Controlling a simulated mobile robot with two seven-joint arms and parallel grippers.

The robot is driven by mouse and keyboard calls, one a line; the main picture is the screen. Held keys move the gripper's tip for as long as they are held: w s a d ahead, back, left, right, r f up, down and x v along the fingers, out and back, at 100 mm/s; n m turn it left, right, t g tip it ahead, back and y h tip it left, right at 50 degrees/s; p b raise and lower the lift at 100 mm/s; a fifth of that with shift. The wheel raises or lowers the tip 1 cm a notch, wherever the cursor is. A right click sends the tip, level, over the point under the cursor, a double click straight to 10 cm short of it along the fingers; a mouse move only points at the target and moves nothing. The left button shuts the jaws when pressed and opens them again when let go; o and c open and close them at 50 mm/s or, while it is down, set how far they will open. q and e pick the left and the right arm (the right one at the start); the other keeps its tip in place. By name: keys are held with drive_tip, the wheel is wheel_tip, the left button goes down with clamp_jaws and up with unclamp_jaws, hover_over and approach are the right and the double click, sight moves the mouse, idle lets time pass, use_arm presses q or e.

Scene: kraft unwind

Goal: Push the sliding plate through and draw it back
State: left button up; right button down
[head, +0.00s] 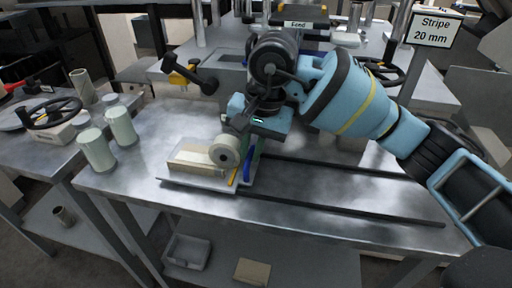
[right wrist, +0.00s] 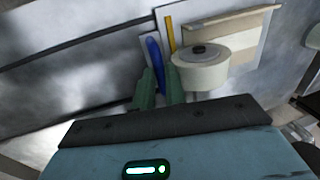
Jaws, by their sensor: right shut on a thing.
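The sliding plate (head: 200,187) is a pale flat plate on the metal table, at the left end of two dark rails. A tan block (head: 197,160) and a cream roll-shaped knob (head: 224,152) sit on it, with a yellow strip (head: 233,177) beside them. My right gripper (head: 251,155) reaches down at the plate's right edge. In the right wrist view its green fingers (right wrist: 160,88) are shut on an upright blue handle (right wrist: 154,52), beside the cream knob (right wrist: 200,68). The handle's lower part is hidden between the fingers. My left gripper is not in view.
Dark rails (head: 345,206) run right across a clear tabletop. Two pale green cylinders (head: 121,124) stand at the table's left. A black and yellow lever (head: 190,75) is behind the plate. A sign reading "Stripe 20 mm" (head: 430,30) stands at the back right.

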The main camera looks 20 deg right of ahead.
sight(234, 167)
drive_tip(key=w+a, duration=0.2)
drive_tip(key=a, duration=0.1)
drive_tip(key=shift+w+a, duration=0.1)
drive_tip(key=shift+a, duration=0.05)
drive_tip(key=shift+r, duration=0.1)
drive_tip(key=c, duration=1.5)
unclamp_jaws()
drive_tip(key=shift+w+a, duration=0.1)
drive_tip(key=shift+a, duration=0.05)
drive_tip(key=shift+o, duration=0.2)
wheel_tip(234, 167, up, 8)
drive_tip(key=d, duration=0.1)
drive_tip(key=shift+s+d+f, duration=0.2)
drive_tip(key=shift+s+d, duration=0.05)
drive_tip(key=shift+s, duration=0.2)
